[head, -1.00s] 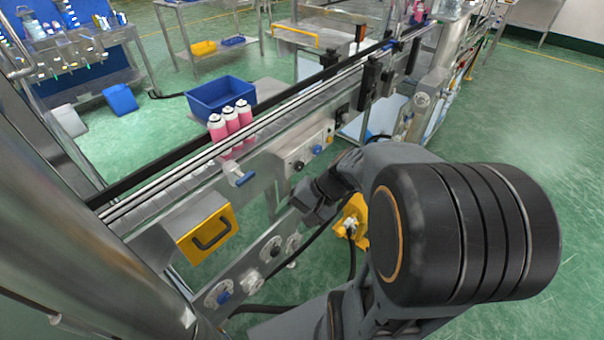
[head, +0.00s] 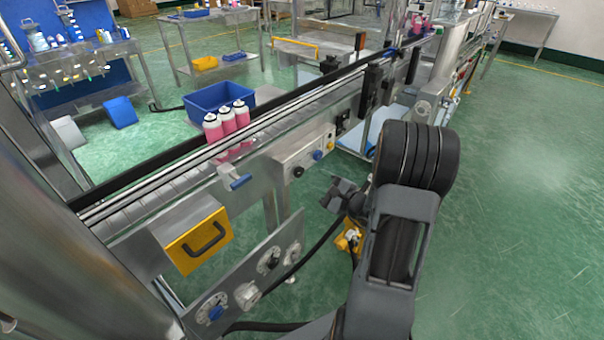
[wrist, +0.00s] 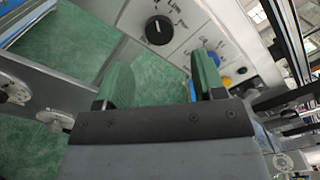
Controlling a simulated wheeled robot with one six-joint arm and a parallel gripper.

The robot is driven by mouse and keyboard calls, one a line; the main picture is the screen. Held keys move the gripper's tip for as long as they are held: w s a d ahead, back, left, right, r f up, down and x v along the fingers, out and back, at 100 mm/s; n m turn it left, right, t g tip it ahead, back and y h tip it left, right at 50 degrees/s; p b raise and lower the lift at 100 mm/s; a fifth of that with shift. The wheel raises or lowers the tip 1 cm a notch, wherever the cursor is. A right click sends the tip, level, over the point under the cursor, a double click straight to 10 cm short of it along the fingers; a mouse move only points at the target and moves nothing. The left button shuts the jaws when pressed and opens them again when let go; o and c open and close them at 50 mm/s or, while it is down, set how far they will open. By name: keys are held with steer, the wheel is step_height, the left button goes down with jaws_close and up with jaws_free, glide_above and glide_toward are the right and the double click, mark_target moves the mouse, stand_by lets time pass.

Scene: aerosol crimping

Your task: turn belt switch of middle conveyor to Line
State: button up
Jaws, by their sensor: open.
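A black rotary belt switch (head: 298,171) sits on the sloped control box (head: 309,160) on the side of the middle conveyor. In the wrist view this switch (wrist: 159,30) is close up at the top, with small printed labels around it; its exact setting is hard to read. A blue button (wrist: 213,58) and a yellow button (wrist: 225,82) sit on the same box. My gripper (head: 342,193) is to the right of the box in the head view. In the wrist view my gripper (wrist: 161,82) is open and empty, its two green fingers apart, and the switch lies beyond them.
Three pink cans (head: 228,128) stand on the conveyor (head: 165,190). A lower panel (head: 245,280) with several knobs and a yellow box with a handle (head: 198,240) stick out in front. A blue crate (head: 220,96) stands behind. Green floor at right is clear.

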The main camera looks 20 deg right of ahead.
mark_target(301, 173)
steer(key=shift+x, duration=3.6)
steer(key=c, duration=0.9)
